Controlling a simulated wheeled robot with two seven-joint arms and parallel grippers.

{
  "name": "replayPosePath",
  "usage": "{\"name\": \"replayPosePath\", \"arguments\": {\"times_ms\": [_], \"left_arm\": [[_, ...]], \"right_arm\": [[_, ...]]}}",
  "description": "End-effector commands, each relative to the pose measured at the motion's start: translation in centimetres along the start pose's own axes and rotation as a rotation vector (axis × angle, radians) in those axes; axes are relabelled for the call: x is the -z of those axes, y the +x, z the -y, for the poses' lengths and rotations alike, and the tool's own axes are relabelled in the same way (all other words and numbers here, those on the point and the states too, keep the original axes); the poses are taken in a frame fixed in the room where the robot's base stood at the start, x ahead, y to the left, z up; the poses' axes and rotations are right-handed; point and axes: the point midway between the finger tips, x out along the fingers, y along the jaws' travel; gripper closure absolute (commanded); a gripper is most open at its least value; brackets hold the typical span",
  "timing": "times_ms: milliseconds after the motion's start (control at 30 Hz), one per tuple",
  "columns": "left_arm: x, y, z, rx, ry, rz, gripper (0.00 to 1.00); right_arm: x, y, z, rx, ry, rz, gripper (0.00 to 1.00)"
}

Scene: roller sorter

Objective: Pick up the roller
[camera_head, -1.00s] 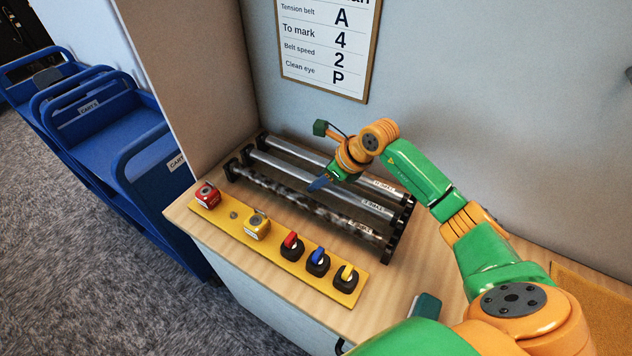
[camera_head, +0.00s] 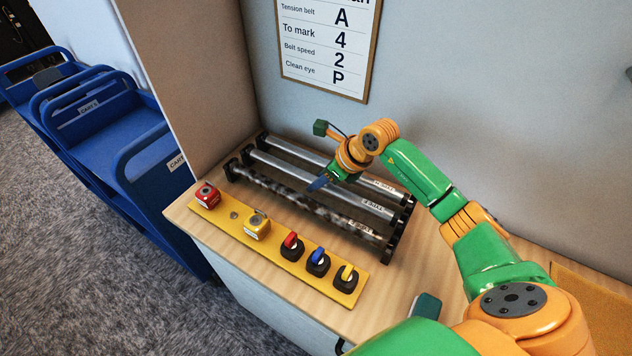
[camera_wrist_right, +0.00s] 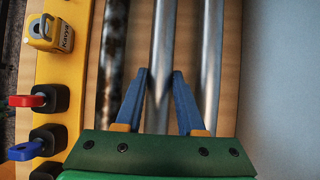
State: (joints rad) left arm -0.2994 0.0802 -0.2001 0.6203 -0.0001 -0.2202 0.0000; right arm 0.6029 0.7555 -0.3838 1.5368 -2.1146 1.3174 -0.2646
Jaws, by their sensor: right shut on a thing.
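Three rollers lie side by side in a black-ended rack on the wooden counter. The front roller (camera_head: 290,199) has a dark, mottled surface. The middle roller (camera_head: 282,169) and the back roller (camera_head: 300,152) are plain silver. My right gripper (camera_head: 319,184) is down at the middle roller. In the right wrist view its blue fingers (camera_wrist_right: 160,73) stand on either side of the middle roller (camera_wrist_right: 162,35), shut on it. The roller still lies level with the others in the rack. My left gripper is not in view.
A yellow panel (camera_head: 222,217) with a red block, a yellow block and several coloured switches lies in front of the rack. A wall stands behind, with a sign (camera_head: 325,45). Blue carts (camera_head: 85,120) stand on the floor to the left.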

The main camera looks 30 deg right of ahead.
Motion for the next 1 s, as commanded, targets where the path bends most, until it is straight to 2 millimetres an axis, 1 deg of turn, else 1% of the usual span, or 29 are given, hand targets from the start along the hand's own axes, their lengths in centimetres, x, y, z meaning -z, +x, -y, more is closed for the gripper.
{"name": "replayPosePath", "arguments": {"times_ms": [200,333,467,500,567,733,833,900,1000], "left_arm": [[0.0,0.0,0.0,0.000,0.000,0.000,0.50],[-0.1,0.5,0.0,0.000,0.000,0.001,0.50],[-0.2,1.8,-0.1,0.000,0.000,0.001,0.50],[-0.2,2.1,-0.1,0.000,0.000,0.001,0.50],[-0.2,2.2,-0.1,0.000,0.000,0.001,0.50],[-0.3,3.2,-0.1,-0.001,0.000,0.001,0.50],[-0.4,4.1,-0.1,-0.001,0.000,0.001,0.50],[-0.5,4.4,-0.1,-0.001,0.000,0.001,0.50],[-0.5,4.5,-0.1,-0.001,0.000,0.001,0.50]], "right_arm": [[-0.1,-0.1,0.0,0.001,0.000,0.004,1.00],[-0.4,-0.4,0.1,0.002,-0.001,0.005,1.00],[-1.4,-1.9,0.1,0.005,-0.004,0.008,1.00],[-1.8,-2.7,-0.1,0.006,-0.005,0.009,1.00],[-2.1,-4.1,-1.1,0.003,-0.008,0.008,1.00],[-3.2,-8.4,-4.4,0.004,-0.009,0.010,1.00],[-2.7,-9.9,-6.8,0.005,-0.010,0.007,1.00],[-2.7,-11.1,-8.4,0.004,-0.010,0.007,1.00],[-2.6,-12.3,-10.2,0.002,-0.007,0.007,1.00]]}}
